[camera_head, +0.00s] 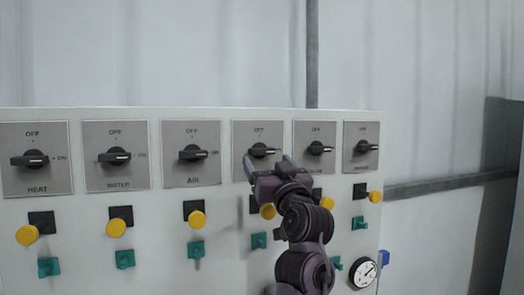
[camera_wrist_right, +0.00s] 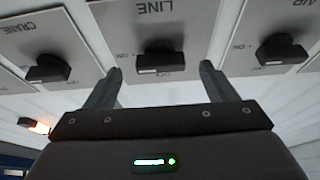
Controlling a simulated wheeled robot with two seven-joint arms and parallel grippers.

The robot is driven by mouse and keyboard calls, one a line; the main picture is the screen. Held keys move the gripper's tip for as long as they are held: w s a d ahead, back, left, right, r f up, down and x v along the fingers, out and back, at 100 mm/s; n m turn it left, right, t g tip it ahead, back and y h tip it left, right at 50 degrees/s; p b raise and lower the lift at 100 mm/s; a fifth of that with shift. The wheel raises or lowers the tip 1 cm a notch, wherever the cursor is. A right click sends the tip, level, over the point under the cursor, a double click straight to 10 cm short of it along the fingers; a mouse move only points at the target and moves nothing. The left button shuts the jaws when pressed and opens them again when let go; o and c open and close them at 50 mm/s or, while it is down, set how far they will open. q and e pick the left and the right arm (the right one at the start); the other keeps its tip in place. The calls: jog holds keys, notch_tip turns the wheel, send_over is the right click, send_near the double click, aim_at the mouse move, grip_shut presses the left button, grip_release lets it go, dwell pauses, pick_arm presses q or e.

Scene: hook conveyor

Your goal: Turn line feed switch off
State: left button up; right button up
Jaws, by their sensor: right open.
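The line feed switch (camera_head: 263,150) is a black rotary knob on a grey plate, fourth from the left on the panel. In the right wrist view the plate reads LINE, upside down, and its knob (camera_wrist_right: 158,60) lies sideways with its white mark on the ON side. My right gripper (camera_head: 268,164) is open and empty just in front of and below this knob. In the wrist view its two fingers stand on either side of the knob with gaps; contact is not visible. The arm and gripper hide the plate's lower part. My left gripper is not in view.
The white panel (camera_head: 82,208) carries similar knobs: air (camera_head: 194,154), water (camera_head: 115,156), heat (camera_head: 30,160) and crane (camera_head: 317,149). Yellow buttons (camera_head: 196,219) and green switches (camera_head: 196,248) line up below. A round gauge (camera_head: 362,273) sits at the lower right.

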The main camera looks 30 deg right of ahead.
aim_at(264, 154)
jog(key=shift+w+r+p, duration=0.3)
jog(key=shift+r+p, duration=0.05)
jog(key=shift+r, duration=0.45)
jog(key=shift+w+d+r, duration=0.1)
jog(key=shift+w+r, duration=0.1)
jog(key=shift+w, duration=0.05)
jog(key=shift+w+d+p, duration=0.2)
jog(key=shift+w+p, duration=0.25)
jog(key=shift+w, duration=0.4)
jog(key=shift+w+d+f, duration=0.1)
jog(key=shift+w+f, duration=0.1)
jog(key=shift+w, duration=0.1)
jog(key=shift+s, duration=0.1)
jog(key=shift+s+r, duration=0.15)
jog(key=c, duration=1)
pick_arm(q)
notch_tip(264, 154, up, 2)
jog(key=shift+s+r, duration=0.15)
